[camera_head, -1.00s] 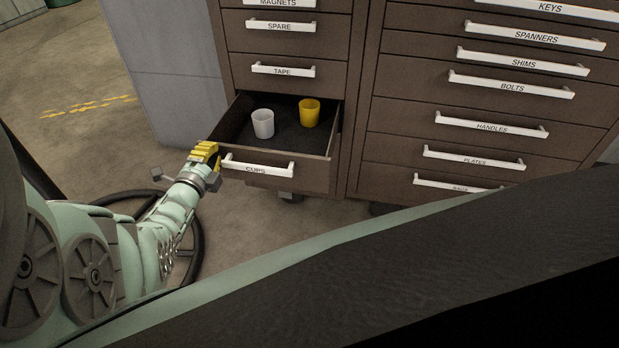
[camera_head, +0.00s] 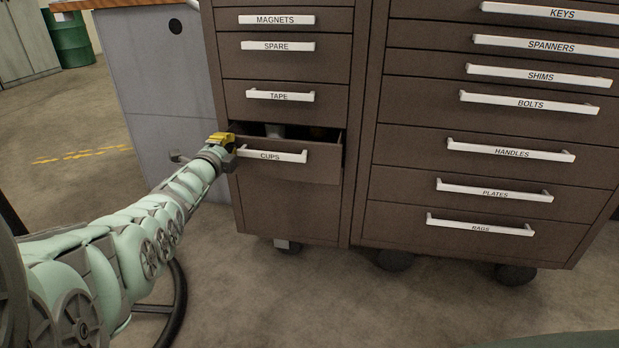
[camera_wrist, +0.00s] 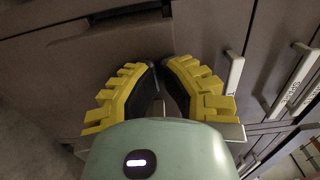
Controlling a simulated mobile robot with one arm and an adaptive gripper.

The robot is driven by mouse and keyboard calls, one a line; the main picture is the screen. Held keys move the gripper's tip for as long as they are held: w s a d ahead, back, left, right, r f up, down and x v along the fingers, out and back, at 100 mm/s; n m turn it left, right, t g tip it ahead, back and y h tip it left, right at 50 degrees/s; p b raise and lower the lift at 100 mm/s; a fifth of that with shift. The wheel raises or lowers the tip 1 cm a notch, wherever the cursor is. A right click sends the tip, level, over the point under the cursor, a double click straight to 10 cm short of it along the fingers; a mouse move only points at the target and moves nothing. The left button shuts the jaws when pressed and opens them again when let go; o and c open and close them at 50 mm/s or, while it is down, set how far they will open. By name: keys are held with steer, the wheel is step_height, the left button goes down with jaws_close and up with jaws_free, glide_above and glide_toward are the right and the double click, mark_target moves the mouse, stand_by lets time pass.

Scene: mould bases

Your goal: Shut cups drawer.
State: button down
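The brown cups drawer (camera_head: 290,171) stands slightly open in the left cabinet, its front a little proud of the frame. Its white handle (camera_head: 272,156) bears the CUPS label. Through the narrow dark gap above the front, a small part of a pale cup (camera_head: 275,130) shows; the yellow cup is barely visible in shadow. My gripper (camera_head: 232,146), with yellow fingers, is at the drawer front's left end, beside the handle's left end. In the wrist view its fingertips (camera_wrist: 159,64) nearly meet, with nothing visible held between them, close against a brown surface. Exact contact is hidden.
The tape drawer (camera_head: 250,101) above is shut, as are the other labelled drawers in the right cabinet (camera_head: 480,130). A grey bench side (camera_head: 165,90) stands left of the cabinet. A green drum (camera_head: 70,40) is far back left. Floor in front is open.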

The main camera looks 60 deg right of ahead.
steer(key=shift+b+x, duration=1.95)
steer(key=shift+b, duration=0.6)
steer(key=shift+d+f+b, duration=0.1)
steer(key=shift+d+b, duration=0.3)
steer(key=shift+b, duration=0.05)
steer(key=shift+w, duration=0.1)
